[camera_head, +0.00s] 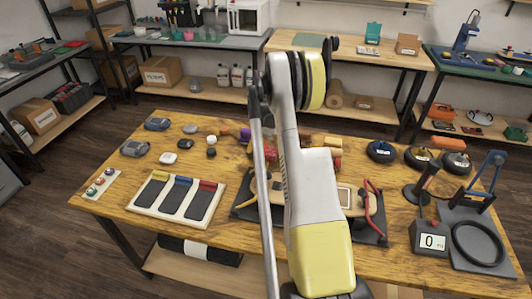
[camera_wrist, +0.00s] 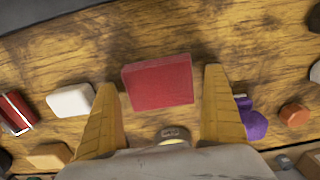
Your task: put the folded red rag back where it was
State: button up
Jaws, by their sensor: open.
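The folded red rag (camera_wrist: 158,82) shows in the wrist view as a flat red block on the wooden table. My gripper (camera_wrist: 160,79) is open, with one yellow finger on each side of the rag. Gaps show between the rag and both fingers, and I cannot tell how high the fingertips are above the table. In the head view my arm hides the gripper.
In the wrist view a white block (camera_wrist: 71,100) lies left of the left finger, with a red-and-white item (camera_wrist: 15,112) further left. A purple item (camera_wrist: 251,122) lies close to the right finger, beside an orange-brown piece (camera_wrist: 295,114). Bare table lies beyond the rag.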

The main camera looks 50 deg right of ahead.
aim_at(266, 151)
notch_tip(266, 151, up, 12)
jog(key=p, duration=0.5)
jog(key=a+r+n+t+h, duration=0.1)
jog(key=a+r+n, duration=0.2)
jog(key=a+r, duration=0.7)
jog(key=a+r+n+t, duration=0.2)
jog(key=a+r, duration=0.5)
jog(key=a, duration=0.5)
jog(key=s+a+n+t, duration=0.2)
jog(key=s+a+n, duration=0.1)
jog(key=s+a, duration=0.5)
jog(key=s+a+r+n+t+y, duration=0.1)
jog(key=s+a+n, duration=0.3)
jog(key=s+a, duration=0.4)
jog(key=a+t, duration=0.1)
jog(key=a, duration=0.5)
jog(key=shift+s+a+r+n, duration=0.2)
jog(key=shift+s+n, duration=0.1)
jog(key=shift+s, duration=0.05)
